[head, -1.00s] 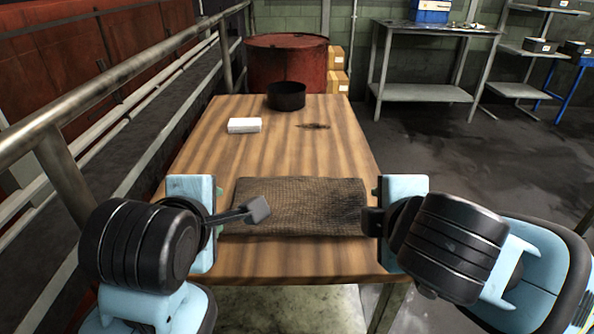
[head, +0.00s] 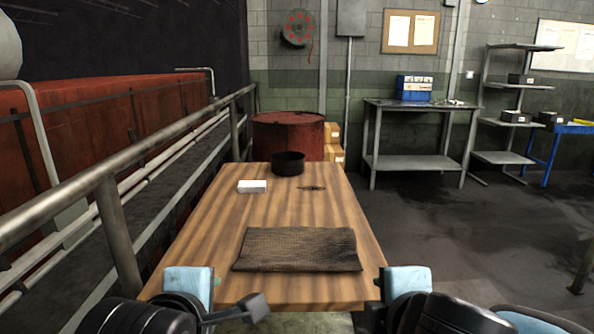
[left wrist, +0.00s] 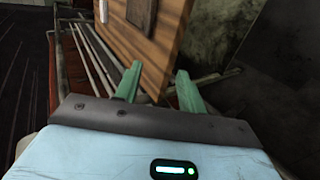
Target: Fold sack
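The sack (head: 298,249) is a dark brown, woven rectangle lying flat near the front of the wooden table (head: 290,215). Its layers cannot be told apart. My left gripper (head: 190,284) is left of and nearer than the sack, at the table's front left corner, and does not touch it. In the left wrist view its two green fingers (left wrist: 158,88) stand apart with nothing between them. A dark patch that looks like the sack (left wrist: 141,14) shows beyond them. My right gripper (head: 408,283) is at the front right corner, clear of the sack; its fingers are hidden.
A white box (head: 252,186), a black round pot (head: 288,163) and a small dark object (head: 312,188) are at the table's far part. A metal railing (head: 110,210) runs along the left. A red drum (head: 288,135) stands behind. Floor is open on the right.

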